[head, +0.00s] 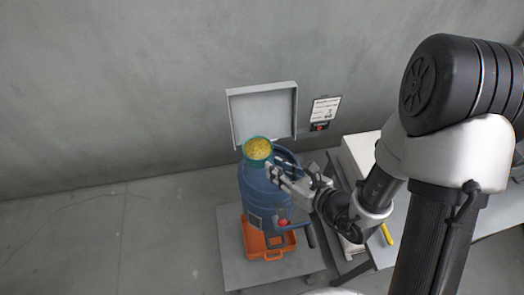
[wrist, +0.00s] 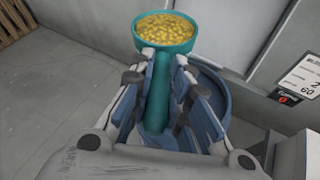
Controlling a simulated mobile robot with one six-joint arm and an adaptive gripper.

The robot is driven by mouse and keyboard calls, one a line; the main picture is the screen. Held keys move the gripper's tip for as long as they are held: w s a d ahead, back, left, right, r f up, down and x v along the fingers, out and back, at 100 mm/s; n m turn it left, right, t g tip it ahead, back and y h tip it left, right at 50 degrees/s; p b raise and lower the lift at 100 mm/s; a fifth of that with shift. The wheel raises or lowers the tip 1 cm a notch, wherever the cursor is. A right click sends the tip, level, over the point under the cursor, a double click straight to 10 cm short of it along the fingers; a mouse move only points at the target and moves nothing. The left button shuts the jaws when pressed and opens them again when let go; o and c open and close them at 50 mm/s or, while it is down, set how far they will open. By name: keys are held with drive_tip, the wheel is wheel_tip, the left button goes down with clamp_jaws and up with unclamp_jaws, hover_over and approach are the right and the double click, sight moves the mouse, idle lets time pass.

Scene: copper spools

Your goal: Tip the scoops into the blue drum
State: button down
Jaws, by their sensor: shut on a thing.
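My gripper (head: 270,172) is shut on the handle of a teal scoop (head: 247,143). The wrist view shows the teal handle (wrist: 159,105) between my two fingers (wrist: 166,75). The scoop's round bowl (wrist: 139,40) is full of yellow granules (wrist: 165,27) and looks roughly level. The blue drum (head: 258,193) stands under my gripper in the head view, and the bowl shows at its top, toward the wall. The drum's rim (wrist: 222,88) shows behind and below my fingers in the wrist view. The inside of the drum is mostly hidden.
An orange case (head: 262,248) sits at the drum's foot on a grey platform (head: 230,250). A grey open lid or panel (head: 262,108) stands against the wall behind. A label sign (head: 323,114) hangs right of it. A table (head: 400,222) with a yellow item (head: 387,234) is at right.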

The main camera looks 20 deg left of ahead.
drive_tip(key=shift+s+d, duration=0.15)
drive_tip(key=shift+d, duration=0.15)
drive_tip(key=shift+s+d+f+b, duration=0.15)
drive_tip(key=shift+d+f+b, duration=0.15)
drive_tip(key=shift+b, duration=0.25)
wheel_tip(320, 180, down, 3)
drive_tip(key=m+b, duration=0.1)
drive_tip(key=b, duration=0.6)
drive_tip(key=shift+a+f+y+b, duration=0.1)
drive_tip(key=shift+y+b, duration=0.25)
drive_tip(key=shift+y, duration=0.05)
drive_tip(key=b, duration=0.2)
drive_tip(key=shift+m+g+b, duration=0.3)
drive_tip(key=shift+b, duration=0.05)
